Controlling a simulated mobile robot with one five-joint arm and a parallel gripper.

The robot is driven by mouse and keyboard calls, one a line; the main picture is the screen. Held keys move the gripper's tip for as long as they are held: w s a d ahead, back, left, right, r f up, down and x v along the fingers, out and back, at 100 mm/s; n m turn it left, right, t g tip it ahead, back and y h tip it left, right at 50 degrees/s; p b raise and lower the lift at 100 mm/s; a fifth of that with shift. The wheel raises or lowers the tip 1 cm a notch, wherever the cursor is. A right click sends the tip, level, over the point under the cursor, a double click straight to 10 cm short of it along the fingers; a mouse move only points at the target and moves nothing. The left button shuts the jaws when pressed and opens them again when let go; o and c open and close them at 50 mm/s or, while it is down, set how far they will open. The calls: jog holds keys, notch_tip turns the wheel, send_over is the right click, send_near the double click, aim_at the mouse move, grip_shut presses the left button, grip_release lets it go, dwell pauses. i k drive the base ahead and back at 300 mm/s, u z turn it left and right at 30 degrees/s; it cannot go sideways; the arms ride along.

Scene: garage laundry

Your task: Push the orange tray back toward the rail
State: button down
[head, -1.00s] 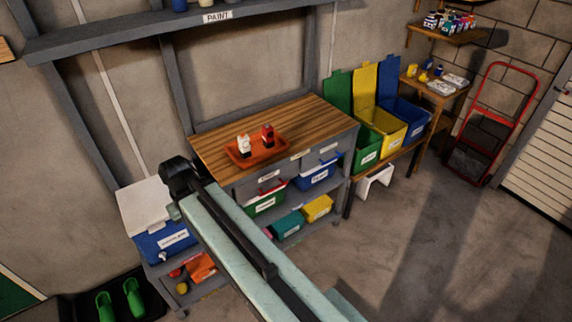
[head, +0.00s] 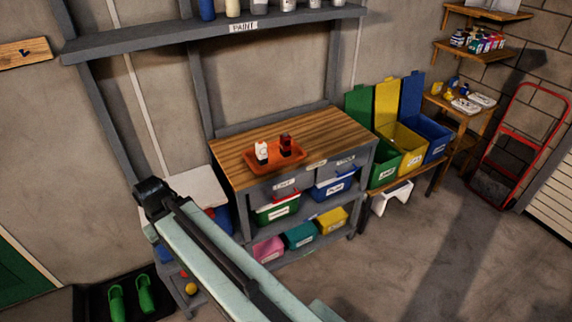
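The orange tray (head: 292,160) lies on the wooden top of the workbench (head: 316,129), close to its front edge. A white bottle (head: 261,153) and a dark red bottle (head: 285,145) stand upright in it. The grey rail (head: 280,119) runs along the back of the bench top, with bare wood between it and the tray. My arm reaches up from the bottom of the head view, and its dark end (head: 153,198) is left of the bench, apart from the tray. The fingers cannot be made out.
A paint shelf (head: 180,38) hangs above the bench. Labelled bins, one of them green (head: 278,211), sit on shelves below. Open green, yellow and blue bins (head: 399,148) stand to the right.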

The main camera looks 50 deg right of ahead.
aim_at(276, 161)
jog(key=i, duration=1)
